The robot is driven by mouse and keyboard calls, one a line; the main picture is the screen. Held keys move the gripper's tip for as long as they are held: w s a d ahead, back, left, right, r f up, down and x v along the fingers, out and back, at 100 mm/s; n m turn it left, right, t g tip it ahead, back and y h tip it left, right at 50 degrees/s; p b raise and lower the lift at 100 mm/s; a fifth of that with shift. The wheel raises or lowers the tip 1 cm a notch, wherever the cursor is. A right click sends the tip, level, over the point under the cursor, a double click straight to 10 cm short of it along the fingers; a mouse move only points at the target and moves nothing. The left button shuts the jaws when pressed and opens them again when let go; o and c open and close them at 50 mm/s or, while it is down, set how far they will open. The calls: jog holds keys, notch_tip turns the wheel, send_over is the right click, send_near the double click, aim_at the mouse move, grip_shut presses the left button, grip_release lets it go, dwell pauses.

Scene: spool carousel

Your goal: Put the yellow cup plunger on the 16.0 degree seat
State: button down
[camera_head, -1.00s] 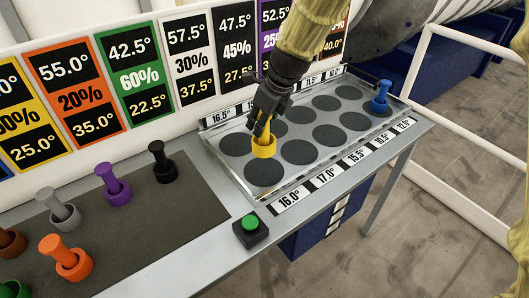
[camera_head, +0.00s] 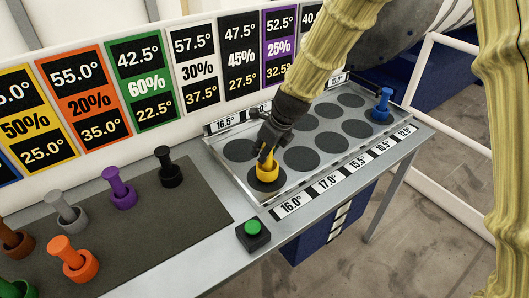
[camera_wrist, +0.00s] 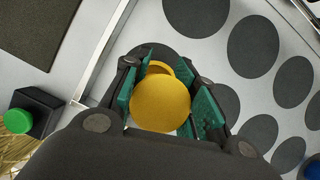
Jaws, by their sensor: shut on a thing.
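The yellow cup plunger (camera_head: 268,173) is upright, with its cup low over the front-left dark disc, the seat (camera_head: 268,187) beside the 16.0° label (camera_head: 290,205). The cup appears to rest on that disc, though exact contact is hard to tell. My gripper (camera_head: 266,150) is shut on the plunger's handle from above. In the wrist view, the round yellow top of the plunger (camera_wrist: 160,103) sits between the green pads of my gripper (camera_wrist: 165,100). The lower part of the plunger is mostly hidden there.
A blue plunger (camera_head: 380,108) stands at the tray's far right. Orange (camera_head: 75,262), grey (camera_head: 68,212), purple (camera_head: 121,190) and black (camera_head: 170,170) plungers stand on the dark mat (camera_head: 150,235). A green button (camera_head: 253,228) is near the front edge. Several other tray discs are empty.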

jog(key=shift+w+f, duration=0.2)
jog(key=shift+f, duration=0.3)
jog(key=shift+w+f, duration=0.15)
jog(key=shift+f, duration=0.35)
jog(key=shift+s+r, duration=0.2)
jog(key=shift+s, duration=0.05)
jog(key=shift+f, duration=0.15)
jog(key=c, duration=1.1)
grip_release()
jog(key=shift+w+f, duration=0.1)
jog(key=shift+w, duration=0.05)
jog(key=shift+c, duration=0.2)
jog(key=b+v, duration=0.1)
jog(key=v, duration=1.1)
jog(key=shift+r, duration=0.25)
jog(key=shift+a, duration=0.1)
